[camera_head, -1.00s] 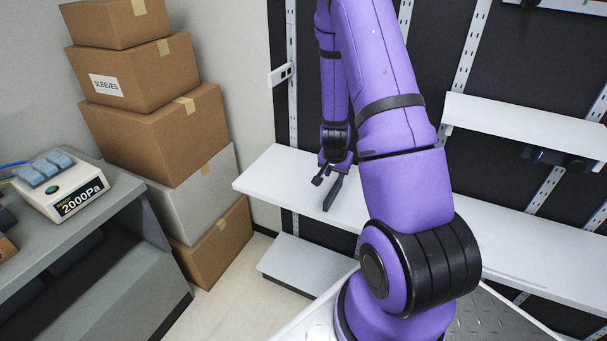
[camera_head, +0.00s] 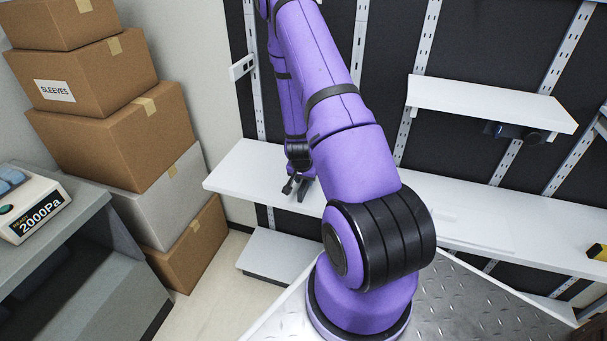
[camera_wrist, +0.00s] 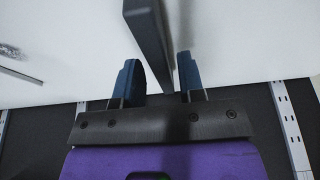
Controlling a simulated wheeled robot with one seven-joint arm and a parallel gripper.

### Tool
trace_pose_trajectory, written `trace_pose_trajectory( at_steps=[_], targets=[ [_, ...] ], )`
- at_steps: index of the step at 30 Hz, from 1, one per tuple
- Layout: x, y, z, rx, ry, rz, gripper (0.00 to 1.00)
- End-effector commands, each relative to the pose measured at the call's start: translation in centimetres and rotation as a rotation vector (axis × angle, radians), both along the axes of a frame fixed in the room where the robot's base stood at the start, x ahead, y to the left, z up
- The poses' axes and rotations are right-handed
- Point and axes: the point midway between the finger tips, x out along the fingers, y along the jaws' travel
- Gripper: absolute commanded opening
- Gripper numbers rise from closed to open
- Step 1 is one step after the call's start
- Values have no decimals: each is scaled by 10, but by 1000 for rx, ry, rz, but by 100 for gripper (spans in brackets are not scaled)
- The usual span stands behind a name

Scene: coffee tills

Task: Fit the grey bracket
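A dark grey bar, which I take to be the grey bracket (camera_wrist: 150,30), runs between my gripper's fingers in the wrist view. My gripper (camera_wrist: 158,75) has two dark blue fingers standing apart, with white shelf visible between each finger and the bar, so it looks open around it. In the head view my gripper (camera_head: 297,186) is over the left part of the long white shelf (camera_head: 245,170), and the dark bar (camera_head: 304,192) shows beside its finger. Whether the bar touches the shelf is unclear.
A shorter white shelf (camera_head: 490,102) hangs higher at the right, with a dark blue-black object (camera_head: 515,132) under its edge. Slotted uprights (camera_head: 360,40) line the dark back panel. Stacked cardboard boxes (camera_head: 120,130) and a grey counter (camera_head: 75,240) with a display device (camera_head: 35,207) stand left.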

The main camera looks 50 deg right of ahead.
Motion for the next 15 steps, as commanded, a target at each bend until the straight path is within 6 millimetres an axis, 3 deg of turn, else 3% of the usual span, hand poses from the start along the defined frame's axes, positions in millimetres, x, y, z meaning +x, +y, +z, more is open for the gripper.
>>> trace_pose_trajectory(
  at_steps=[5, 10, 15],
  targets=[
    [1, -6, -19, 2, 1, -1, 36],
    [2, -5, -17, 0, 0, 0, 0],
    [2, -5, -15, 0, 0, 0, 0]
  ],
)
